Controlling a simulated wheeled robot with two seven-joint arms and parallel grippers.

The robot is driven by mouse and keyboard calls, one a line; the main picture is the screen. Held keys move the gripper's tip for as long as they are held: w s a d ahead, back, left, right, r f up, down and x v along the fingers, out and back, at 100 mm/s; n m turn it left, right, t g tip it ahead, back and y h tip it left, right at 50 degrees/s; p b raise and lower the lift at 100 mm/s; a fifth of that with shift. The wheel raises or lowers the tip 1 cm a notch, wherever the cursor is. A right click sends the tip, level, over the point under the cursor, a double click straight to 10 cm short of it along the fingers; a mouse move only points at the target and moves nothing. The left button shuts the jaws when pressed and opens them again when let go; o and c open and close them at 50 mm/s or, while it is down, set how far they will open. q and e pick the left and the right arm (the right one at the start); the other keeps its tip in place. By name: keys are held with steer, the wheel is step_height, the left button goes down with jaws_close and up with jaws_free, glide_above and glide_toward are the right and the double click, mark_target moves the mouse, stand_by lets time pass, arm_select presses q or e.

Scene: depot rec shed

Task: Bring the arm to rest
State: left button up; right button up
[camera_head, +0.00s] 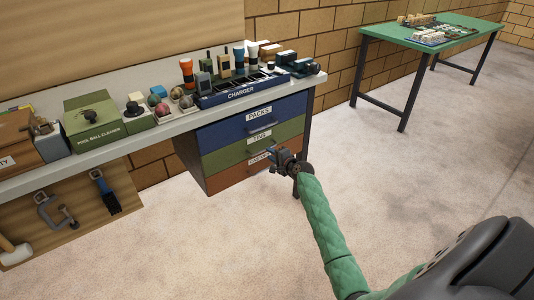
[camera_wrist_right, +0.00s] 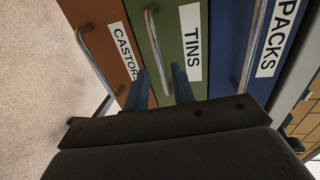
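My right arm in its green sleeve reaches in from the lower right of the head view. Its gripper (camera_head: 281,156) is in front of the right side of the drawer unit. In the right wrist view the two fingers (camera_wrist_right: 161,82) stand apart with a gap between them. The lower end of the green TINS drawer's handle (camera_wrist_right: 157,45) shows between them in the picture; I cannot tell if they touch it. Nothing is visibly held. My left gripper is not in view.
The blue PACKS drawer (camera_head: 235,123), green TINS drawer (camera_head: 225,153) and orange CASTORS drawer (camera_head: 228,177) look shut. The workbench (camera_head: 180,125) above carries a blue charger (camera_head: 240,91), a green box (camera_head: 90,118) and balls. A green table (camera_head: 455,32) stands far right. Carpet floor is clear.

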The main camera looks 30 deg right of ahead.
steer(key=shift+s+r, duration=0.1)
steer(key=shift+s, duration=0.5)
